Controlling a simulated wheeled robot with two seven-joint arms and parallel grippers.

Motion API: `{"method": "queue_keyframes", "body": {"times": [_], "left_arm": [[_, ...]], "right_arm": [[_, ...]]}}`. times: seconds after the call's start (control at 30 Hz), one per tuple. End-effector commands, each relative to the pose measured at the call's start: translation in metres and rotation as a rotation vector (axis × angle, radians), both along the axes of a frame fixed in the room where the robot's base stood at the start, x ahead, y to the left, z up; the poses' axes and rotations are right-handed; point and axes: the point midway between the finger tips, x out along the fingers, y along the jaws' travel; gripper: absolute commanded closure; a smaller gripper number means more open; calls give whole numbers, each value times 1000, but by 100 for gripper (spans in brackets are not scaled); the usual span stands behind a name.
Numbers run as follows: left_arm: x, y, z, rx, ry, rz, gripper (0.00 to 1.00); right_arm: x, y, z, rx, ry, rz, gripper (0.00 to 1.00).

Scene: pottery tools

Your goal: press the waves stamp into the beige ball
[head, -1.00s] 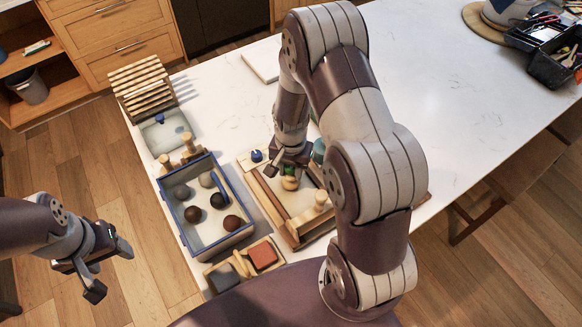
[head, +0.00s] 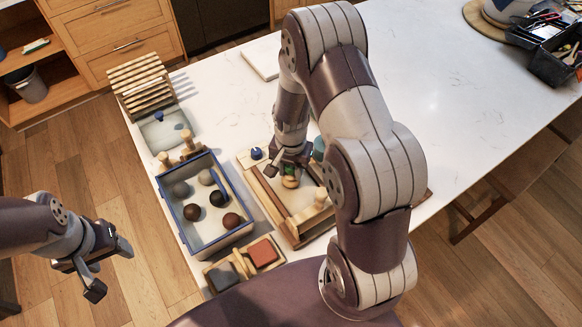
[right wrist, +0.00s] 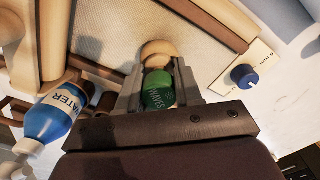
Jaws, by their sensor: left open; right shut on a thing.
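The green waves stamp (right wrist: 158,92), its label readable in the right wrist view, sits between the fingers of my right gripper (right wrist: 158,85). The gripper is shut on it. The beige ball (right wrist: 158,50) is right at the stamp's far end, on the pale work board (head: 308,205). The two look in contact, but the meeting face is hidden. In the head view the ball (head: 290,182) shows just below the green stamp (head: 289,170) and my right gripper (head: 288,158). My left gripper (head: 90,272) is open and empty over the floor, left of the table.
A blue-rimmed tray (head: 222,239) with several clay balls stands left of the board. Wooden holders with blocks (head: 263,254) are in front. A blue knob (right wrist: 245,76) and a water bottle (right wrist: 50,118) flank my right gripper.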

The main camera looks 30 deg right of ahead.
Motion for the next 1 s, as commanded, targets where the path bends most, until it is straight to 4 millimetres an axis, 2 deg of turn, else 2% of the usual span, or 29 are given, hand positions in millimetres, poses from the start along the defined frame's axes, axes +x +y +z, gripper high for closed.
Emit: {"method": "queue_keyframes", "body": {"times": [0.47,1.0], "left_arm": [[0,0,3,0,0,0,40],[0,0,55,0,0,0,40]], "right_arm": [[0,0,3,0,1,0,96],[0,0,61,0,1,0,96]]}}
